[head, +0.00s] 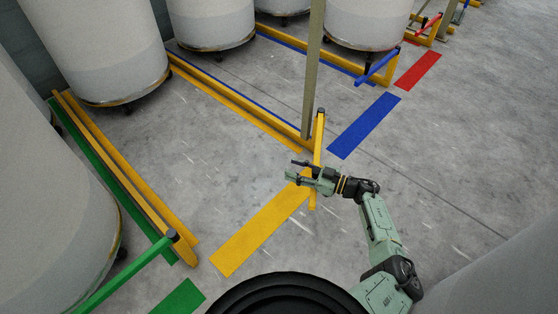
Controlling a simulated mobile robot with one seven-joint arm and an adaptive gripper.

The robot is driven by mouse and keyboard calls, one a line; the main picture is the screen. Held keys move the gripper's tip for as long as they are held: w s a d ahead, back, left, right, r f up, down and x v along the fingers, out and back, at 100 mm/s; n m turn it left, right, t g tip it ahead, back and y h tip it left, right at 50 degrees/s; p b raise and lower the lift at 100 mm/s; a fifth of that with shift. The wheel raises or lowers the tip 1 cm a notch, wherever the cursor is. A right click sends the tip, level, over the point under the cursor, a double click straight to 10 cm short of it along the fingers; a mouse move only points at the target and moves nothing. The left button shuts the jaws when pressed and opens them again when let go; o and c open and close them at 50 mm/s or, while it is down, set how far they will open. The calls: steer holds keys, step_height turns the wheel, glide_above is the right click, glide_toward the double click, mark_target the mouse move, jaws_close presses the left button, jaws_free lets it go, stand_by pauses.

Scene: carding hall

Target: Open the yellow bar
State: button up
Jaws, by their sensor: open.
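The yellow bar (318,134) is a slim bar hanging off a dark-capped post at the front end of the yellow floor rail (235,100). It points toward me, at an angle to the yellow floor stripe (255,230). Its lower end (312,202) shows below my gripper. My gripper (291,170) is open, with its fingers pointing left. The hand crosses in front of the bar's middle and hides that part. The fingertips are left of the bar, over the top of the stripe. I cannot tell whether hand and bar touch.
Large white cans (105,45) on castors stand in the bays behind. A thin upright pole (313,70) rises beside the bar's post. A green bar (120,277), blue bar (376,69) and red bar (430,21) mark other bays.

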steer(key=x, duration=0.6)
steer(key=shift+w, duration=0.1)
